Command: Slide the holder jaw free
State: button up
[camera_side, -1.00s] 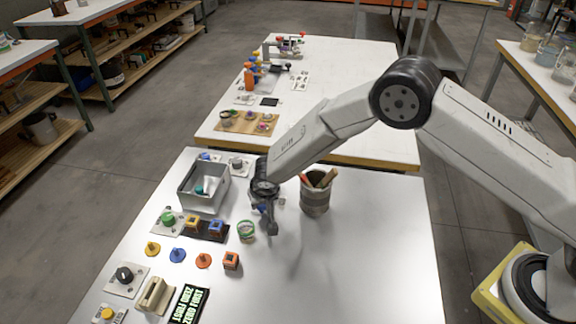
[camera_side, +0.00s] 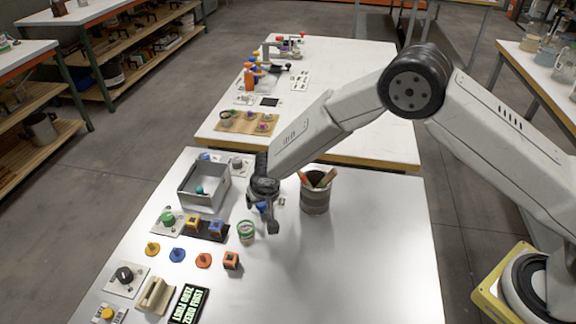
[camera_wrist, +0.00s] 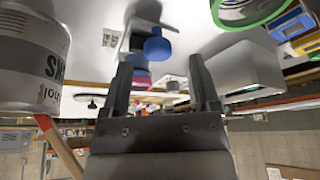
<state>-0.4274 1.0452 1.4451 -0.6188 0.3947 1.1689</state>
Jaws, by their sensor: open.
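A blue round knob (camera_wrist: 157,46) stands on a small pale fixture with a grey bracket (camera_wrist: 140,15); I take this fixture for the holder, but which part is its jaw I cannot tell. In the wrist view the knob appears between the two dark fingers of my gripper (camera_wrist: 160,68), with no visible contact. In the side view my gripper (camera_side: 269,226) points down above the white table, and the blue knob (camera_side: 262,207) shows small beside it. My gripper hides most of the fixture there. The fingers are apart and hold nothing.
A grey can with sticks (camera_side: 315,195) stands close right of my gripper; it fills the left of the wrist view (camera_wrist: 30,65). A small green-rimmed jar (camera_side: 246,230) stands just left, with a grey open box (camera_side: 188,198) beyond. The front-right tabletop is clear.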

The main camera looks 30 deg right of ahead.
jog(key=shift+v, duration=2.75)
jog(key=s+d+r+n, duration=0.3)
jog(key=d+r, duration=0.3)
jog(key=d, duration=0.2)
jog(key=s+d+r+n, duration=0.4)
jog(key=d+r, duration=0.2)
jog(key=d, duration=0.3)
jog(key=s+d+m+g, duration=0.1)
jog(key=s+m, duration=0.1)
jog(key=s, duration=0.6)
jog(key=s+d+f+m, duration=0.1)
jog(key=s+d+m, duration=0.1)
jog(key=s, duration=0.6)
jog(key=shift+s+d+m+g+y, duration=0.3)
jog(key=shift+s+m+g+y, duration=0.05)
jog(key=shift+m+g+y, duration=0.05)
jog(key=shift+f, duration=0.15)
